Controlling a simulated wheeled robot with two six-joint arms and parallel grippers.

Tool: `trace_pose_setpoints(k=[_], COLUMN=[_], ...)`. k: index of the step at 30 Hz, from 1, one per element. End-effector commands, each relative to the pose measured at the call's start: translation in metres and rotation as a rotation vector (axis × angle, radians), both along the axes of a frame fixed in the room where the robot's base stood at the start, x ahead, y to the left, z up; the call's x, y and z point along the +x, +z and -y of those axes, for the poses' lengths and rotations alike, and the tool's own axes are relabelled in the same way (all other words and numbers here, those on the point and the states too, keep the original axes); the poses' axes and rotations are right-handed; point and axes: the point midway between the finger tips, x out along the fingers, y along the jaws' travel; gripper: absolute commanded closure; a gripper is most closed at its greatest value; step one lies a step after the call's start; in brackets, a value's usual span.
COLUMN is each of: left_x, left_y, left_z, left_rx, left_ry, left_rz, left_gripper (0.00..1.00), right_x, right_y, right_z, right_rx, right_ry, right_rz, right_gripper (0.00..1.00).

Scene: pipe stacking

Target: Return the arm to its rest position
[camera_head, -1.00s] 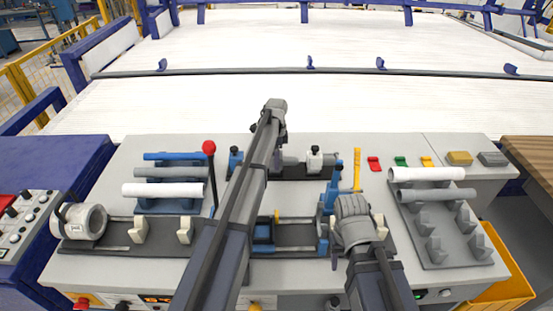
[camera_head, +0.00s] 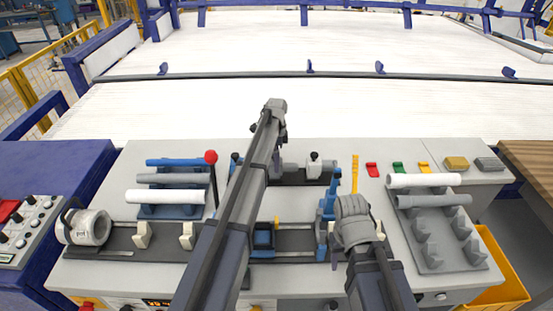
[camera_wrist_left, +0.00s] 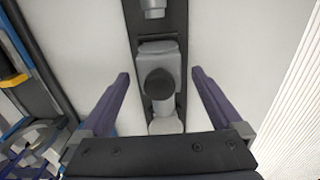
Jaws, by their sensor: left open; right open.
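My left arm reaches up the middle of the head view. Its gripper (camera_head: 280,137) is mostly hidden behind the arm there. In the left wrist view the left gripper (camera_wrist_left: 160,88) is open and empty, its fingers on either side of a grey clamp with a black knob (camera_wrist_left: 159,83), apart from it. My right arm comes in at the lower right of the head view with a bent wrist. The right gripper (camera_head: 358,243) points down beside the blue clamp on the front fixture; its fingers are mostly hidden by the wrist. It is open, and no pipe shows in it.
A left rack holds blue (camera_head: 187,162), grey (camera_head: 172,179) and white (camera_head: 166,196) pipes beside a red-knobbed lever (camera_head: 211,157). A right rack (camera_head: 428,263) holds a white pipe (camera_head: 424,180) and a grey pipe (camera_head: 434,200). A yellow bin (camera_head: 507,285) stands at the lower right.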

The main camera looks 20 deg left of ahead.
Motion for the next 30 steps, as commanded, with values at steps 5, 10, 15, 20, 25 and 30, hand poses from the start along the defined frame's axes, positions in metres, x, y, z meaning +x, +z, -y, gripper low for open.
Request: trace_pose_setpoints(k=[5, 10, 15, 20, 25, 30], left_x=[0.000, 0.000, 0.000, 0.000, 0.000, 0.000], left_y=[0.033, 0.045, 0.046, 0.047, 0.074, 0.103], left_z=[0.000, 0.000, 0.000, 0.000, 0.000, 0.000], left_rx=[0.000, 0.000, 0.000, 0.000, 0.000, 0.000], left_ry=[0.000, 0.000, 0.000, 0.000, 0.000, 0.000], left_rz=[0.000, 0.000, 0.000, 0.000, 0.000, 0.000], left_gripper=[0.00, 0.00, 0.00, 0.00, 0.00, 0.00], right_x=[0.000, 0.000, 0.000, 0.000, 0.000, 0.000], right_y=[0.033, 0.046, 0.046, 0.047, 0.074, 0.103], right_z=[0.000, 0.000, 0.000, 0.000, 0.000, 0.000], right_rx=[0.000, 0.000, 0.000, 0.000, 0.000, 0.000], right_ry=[0.000, 0.000, 0.000, 0.000, 0.000, 0.000], right_rz=[0.000, 0.000, 0.000, 0.000, 0.000, 0.000], right_gripper=[0.50, 0.50, 0.50, 0.50, 0.50, 0.50])
